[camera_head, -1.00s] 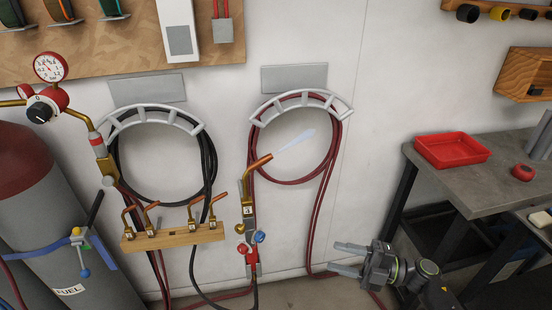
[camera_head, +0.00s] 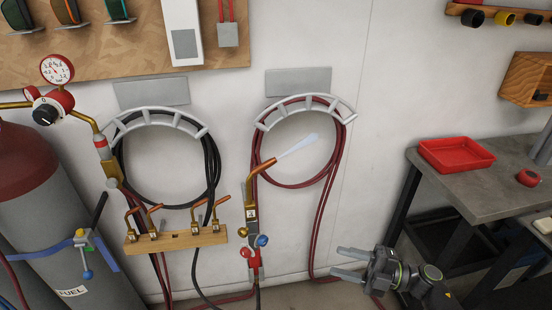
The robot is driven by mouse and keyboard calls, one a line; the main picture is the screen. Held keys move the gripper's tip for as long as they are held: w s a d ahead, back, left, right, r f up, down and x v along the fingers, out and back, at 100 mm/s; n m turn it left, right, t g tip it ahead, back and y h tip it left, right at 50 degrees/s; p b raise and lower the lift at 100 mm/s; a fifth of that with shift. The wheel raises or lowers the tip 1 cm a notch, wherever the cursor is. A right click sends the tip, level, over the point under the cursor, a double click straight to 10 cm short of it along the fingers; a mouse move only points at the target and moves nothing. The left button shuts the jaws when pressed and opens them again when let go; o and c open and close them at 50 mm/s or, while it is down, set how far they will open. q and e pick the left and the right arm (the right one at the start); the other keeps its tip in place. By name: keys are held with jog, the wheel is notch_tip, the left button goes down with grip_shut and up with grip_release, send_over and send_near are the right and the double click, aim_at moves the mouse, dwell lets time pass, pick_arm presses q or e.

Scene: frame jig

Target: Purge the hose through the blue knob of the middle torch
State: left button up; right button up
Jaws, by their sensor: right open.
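A brass torch (camera_head: 251,208) hangs upright in front of the wall, its copper tip angled up to the right. A pale bluish plume (camera_head: 297,146) extends from the tip. The torch has a blue knob (camera_head: 262,240) on its right and a red knob (camera_head: 246,253) on its left. A dark red hose (camera_head: 318,225) loops over a white hanger above it. My right gripper (camera_head: 346,262) is open and empty, to the right of the blue knob and a little lower, apart from it, with its fingers pointing left. My left gripper is out of view.
A wooden rack (camera_head: 177,238) with several copper nozzles is left of the torch. A fuel cylinder (camera_head: 60,220) and a pressure gauge (camera_head: 57,70) stand at the left. A grey table (camera_head: 480,195) with a red tray (camera_head: 456,154) is at the right.

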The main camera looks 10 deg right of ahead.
jog(key=n+t+h+b, duration=0.4)
jog(key=n+t+h, duration=0.2)
jog(key=n, duration=1.1)
send_near(266, 243)
jog(key=p+x, duration=0.3)
jog(key=x, duration=0.5)
jog(key=shift+w+a+p, duration=0.1)
jog(key=shift+a+p, duration=0.1)
jog(key=shift+p, duration=0.1)
jog(key=shift+c, duration=0.5)
